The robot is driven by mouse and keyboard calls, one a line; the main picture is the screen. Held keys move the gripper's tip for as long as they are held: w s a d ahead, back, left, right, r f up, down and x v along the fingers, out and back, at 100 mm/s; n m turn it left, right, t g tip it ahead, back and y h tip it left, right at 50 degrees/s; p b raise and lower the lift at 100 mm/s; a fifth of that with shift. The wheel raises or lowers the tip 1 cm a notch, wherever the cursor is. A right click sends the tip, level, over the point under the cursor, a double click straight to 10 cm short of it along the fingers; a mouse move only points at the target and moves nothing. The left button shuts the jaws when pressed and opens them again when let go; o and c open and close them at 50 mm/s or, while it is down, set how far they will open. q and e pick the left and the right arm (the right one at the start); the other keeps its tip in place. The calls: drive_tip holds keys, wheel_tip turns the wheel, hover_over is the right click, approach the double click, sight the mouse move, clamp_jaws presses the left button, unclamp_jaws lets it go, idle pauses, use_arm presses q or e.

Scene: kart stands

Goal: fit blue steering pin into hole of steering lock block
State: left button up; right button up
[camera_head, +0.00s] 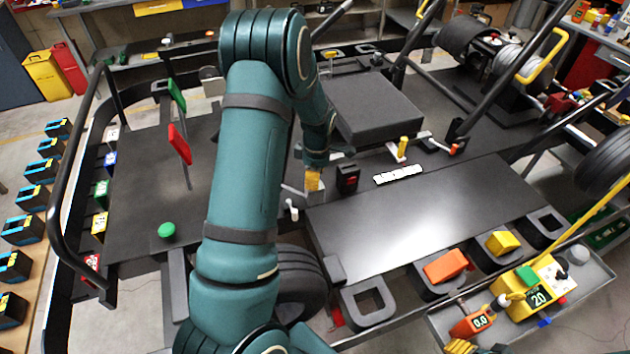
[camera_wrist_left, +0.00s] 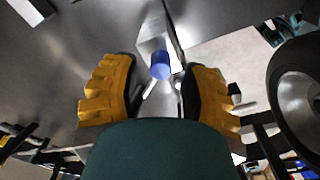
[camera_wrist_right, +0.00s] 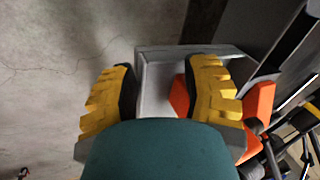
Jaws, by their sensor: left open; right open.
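In the left wrist view the blue steering pin (camera_wrist_left: 160,65) shows its round blue end between the two fingers of my left gripper (camera_wrist_left: 157,75). A gap shows on both sides of the pin. A pale grey block (camera_wrist_left: 152,40) shows just behind it, perhaps the steering lock block; I cannot tell whether the pin sits in a hole. In the head view my left gripper (camera_head: 313,180) is low over the kart stand, and the pin is hidden there. My right gripper (camera_wrist_right: 163,80) is open over a grey tray (camera_wrist_right: 155,90), with an orange piece (camera_wrist_right: 262,100) beside its right finger.
The stand's dark plate (camera_head: 420,220) is mostly clear. A small black block (camera_head: 347,179) stands beside my left gripper. A black tyre (camera_head: 300,280) lies below it. Trays with an orange block (camera_head: 445,266) and a yellow block (camera_head: 502,242) line the front edge.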

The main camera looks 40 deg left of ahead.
use_arm(q)
wheel_tip(320, 180, up, 10)
drive_tip(key=shift+d, duration=0.2)
drive_tip(key=shift+f, duration=0.2)
use_arm(e)
drive_tip(key=shift+d, duration=0.1)
